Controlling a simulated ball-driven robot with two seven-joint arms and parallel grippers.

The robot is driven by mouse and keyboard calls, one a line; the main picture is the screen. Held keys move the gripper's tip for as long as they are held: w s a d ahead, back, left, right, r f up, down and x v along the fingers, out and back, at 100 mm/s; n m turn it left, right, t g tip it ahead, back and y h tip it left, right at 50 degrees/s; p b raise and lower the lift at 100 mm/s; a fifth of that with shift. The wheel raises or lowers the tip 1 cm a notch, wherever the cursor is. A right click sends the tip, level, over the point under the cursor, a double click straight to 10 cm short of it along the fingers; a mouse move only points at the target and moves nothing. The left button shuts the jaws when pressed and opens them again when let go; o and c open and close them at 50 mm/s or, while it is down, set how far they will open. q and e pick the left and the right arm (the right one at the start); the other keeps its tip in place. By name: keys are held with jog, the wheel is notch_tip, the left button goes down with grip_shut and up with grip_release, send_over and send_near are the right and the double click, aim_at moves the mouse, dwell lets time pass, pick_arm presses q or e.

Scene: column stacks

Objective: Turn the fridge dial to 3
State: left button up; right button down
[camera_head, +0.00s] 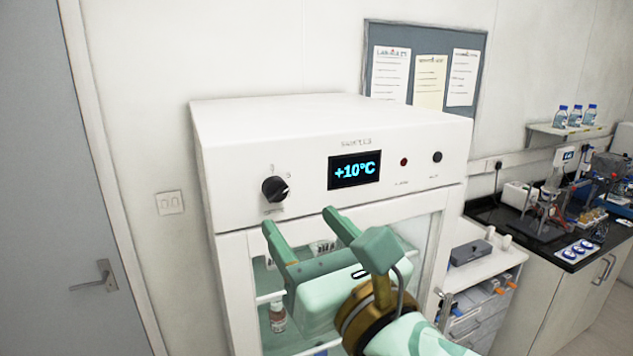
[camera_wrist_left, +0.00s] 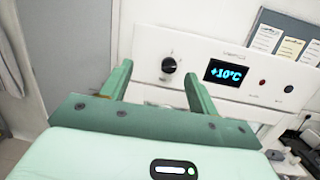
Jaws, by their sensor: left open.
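The fridge dial (camera_head: 275,189) is a round black knob on the left of the white fridge's front panel. A pale mark shows at its right side, but the setting is too small to read surely. Faint markings surround it. The display (camera_head: 354,170) reads +10°C. My left gripper (camera_head: 298,220) is open and empty, its green fingers pointing at the fridge front, below and slightly right of the dial. In the left wrist view the dial (camera_wrist_left: 169,66) shows beyond the open fingers (camera_wrist_left: 156,72), nearer the right one, and they appear apart from it. My right gripper is not in view.
The fridge (camera_head: 300,115) has a glass door with a bottle (camera_head: 277,316) inside, below the panel. A red light (camera_head: 404,162) and a black button (camera_head: 437,157) sit right of the display. A drawer unit (camera_head: 480,300) and bench (camera_head: 570,250) stand at right.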

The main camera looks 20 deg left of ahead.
pick_arm(q)
notch_tip(320, 180, down, 3)
jog(key=w+h, duration=0.2)
jog(key=h, duration=0.1)
send_near(279, 197)
jog(key=x, duration=0.3)
jog(key=shift+m, duration=0.4)
jog(key=b+x, duration=0.3)
jog(key=x, duration=0.3)
jog(key=shift+w+a, duration=0.3)
jog(key=shift+a, duration=0.05)
jog(key=c, duration=1)
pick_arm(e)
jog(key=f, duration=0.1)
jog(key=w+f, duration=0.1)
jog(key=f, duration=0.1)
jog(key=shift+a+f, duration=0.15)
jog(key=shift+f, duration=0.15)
